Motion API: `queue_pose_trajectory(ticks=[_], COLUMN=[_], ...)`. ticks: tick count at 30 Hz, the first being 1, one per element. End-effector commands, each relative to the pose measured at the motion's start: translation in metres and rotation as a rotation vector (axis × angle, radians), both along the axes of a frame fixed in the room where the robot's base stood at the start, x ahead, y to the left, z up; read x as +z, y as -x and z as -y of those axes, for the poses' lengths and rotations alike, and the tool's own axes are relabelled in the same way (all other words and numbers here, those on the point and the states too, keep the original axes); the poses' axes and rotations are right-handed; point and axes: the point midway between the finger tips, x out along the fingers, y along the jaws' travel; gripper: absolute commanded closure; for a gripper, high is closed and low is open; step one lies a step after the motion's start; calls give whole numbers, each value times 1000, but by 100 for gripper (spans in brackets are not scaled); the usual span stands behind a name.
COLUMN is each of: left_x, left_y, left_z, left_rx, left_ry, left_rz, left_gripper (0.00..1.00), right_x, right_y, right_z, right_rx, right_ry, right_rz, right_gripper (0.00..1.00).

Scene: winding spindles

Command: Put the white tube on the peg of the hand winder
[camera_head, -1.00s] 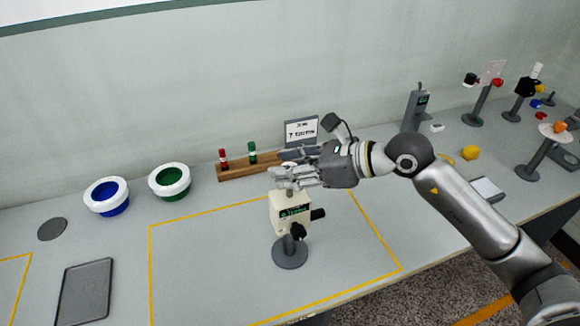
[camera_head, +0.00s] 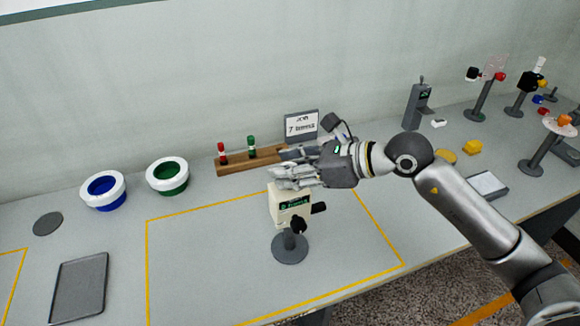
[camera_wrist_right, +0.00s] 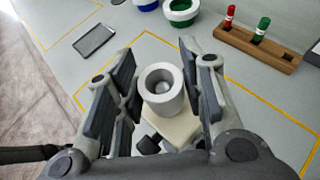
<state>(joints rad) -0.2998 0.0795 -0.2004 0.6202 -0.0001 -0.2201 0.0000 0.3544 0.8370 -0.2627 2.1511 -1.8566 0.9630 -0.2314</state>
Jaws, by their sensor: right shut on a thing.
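The hand winder (camera_head: 290,207) is a cream box with a small display on a grey round foot, and a dark crank knob on its front. My right gripper (camera_head: 284,178) is right above the box. The white tube (camera_wrist_right: 151,103) stands upright between the fingers in the right wrist view, and the gripper is shut on it. A grey rounded tip, which looks like the peg (camera_wrist_right: 165,89), shows inside the tube's bore. How far down the tube sits is hidden. In the head view the fingers mostly cover the tube. My left gripper is not in view.
A wooden rack (camera_head: 238,160) with a red and a green spindle stands behind, beside a small sign (camera_head: 301,126). Two white-rimmed bowls, blue (camera_head: 103,191) and green (camera_head: 167,176), and a grey tray (camera_head: 79,287) are at left. The yellow-outlined area left of the winder is clear.

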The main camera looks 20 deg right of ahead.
Motion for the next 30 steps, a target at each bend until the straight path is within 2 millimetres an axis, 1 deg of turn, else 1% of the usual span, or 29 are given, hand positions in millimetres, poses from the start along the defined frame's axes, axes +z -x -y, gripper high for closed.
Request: queue_pose_trajectory(ticks=[18, 19, 24, 30], left_x=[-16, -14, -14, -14], left_y=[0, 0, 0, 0], left_z=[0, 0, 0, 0], left_rx=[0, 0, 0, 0], left_ry=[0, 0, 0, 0], left_rz=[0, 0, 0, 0], left_gripper=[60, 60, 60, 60], right_x=[-17, -15, -15, -15], right_y=[0, 0, 0, 0], right_z=[0, 0, 0, 0], right_rx=[0, 0, 0, 0], right_ry=[0, 0, 0, 0], right_rz=[0, 0, 0, 0], right_gripper=[75, 59, 38, 38])
